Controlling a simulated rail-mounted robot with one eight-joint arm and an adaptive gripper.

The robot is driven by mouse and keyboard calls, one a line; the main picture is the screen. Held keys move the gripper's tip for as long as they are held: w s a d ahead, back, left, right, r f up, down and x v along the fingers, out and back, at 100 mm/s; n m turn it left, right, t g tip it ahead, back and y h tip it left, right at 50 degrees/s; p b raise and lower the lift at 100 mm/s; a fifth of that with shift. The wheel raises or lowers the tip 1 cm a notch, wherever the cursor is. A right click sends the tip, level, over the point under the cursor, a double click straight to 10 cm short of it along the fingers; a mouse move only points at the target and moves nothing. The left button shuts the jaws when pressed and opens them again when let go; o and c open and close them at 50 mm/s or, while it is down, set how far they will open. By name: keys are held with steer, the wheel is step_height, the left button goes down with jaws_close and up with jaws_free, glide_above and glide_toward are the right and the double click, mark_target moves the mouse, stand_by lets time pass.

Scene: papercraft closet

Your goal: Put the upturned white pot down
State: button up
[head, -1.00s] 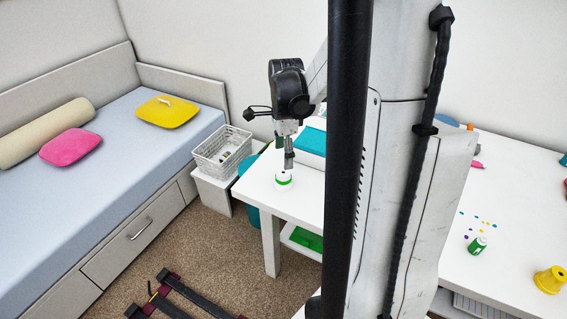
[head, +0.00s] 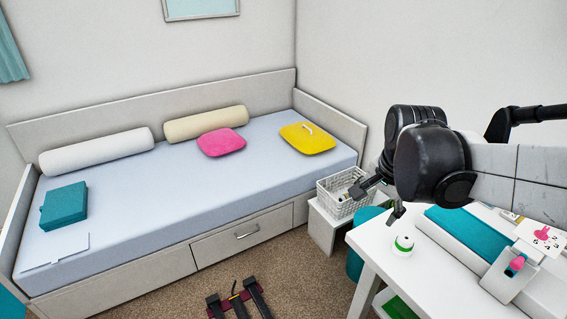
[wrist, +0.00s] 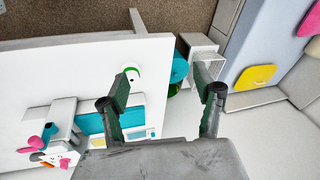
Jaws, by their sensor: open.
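The small white pot (head: 403,245) with a green band stands on the near corner of the white table (head: 378,241). It also shows in the wrist view (wrist: 133,73), partly hidden behind one finger. My gripper (head: 379,201) is open and empty, above the pot and apart from it. Its two fingers are spread wide in the wrist view (wrist: 164,82), with the pot close by the left finger in the picture and not centred between them.
A white basket (head: 341,194) stands on a low white stand beside the table, close to my gripper. A teal bin (head: 362,262) is beside the table leg. A teal-topped box (head: 468,236) lies on the table. The bed (head: 190,205) fills the left.

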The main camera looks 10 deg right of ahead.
steer(key=s+a+r+n+t+y, duration=0.1)
steer(key=s+a+n+t, duration=0.3)
steer(key=a+n, duration=0.8)
steer(key=shift+s+a+r, duration=0.35)
steer(key=shift+s+r, duration=0.35)
steer(key=shift+s, duration=0.7)
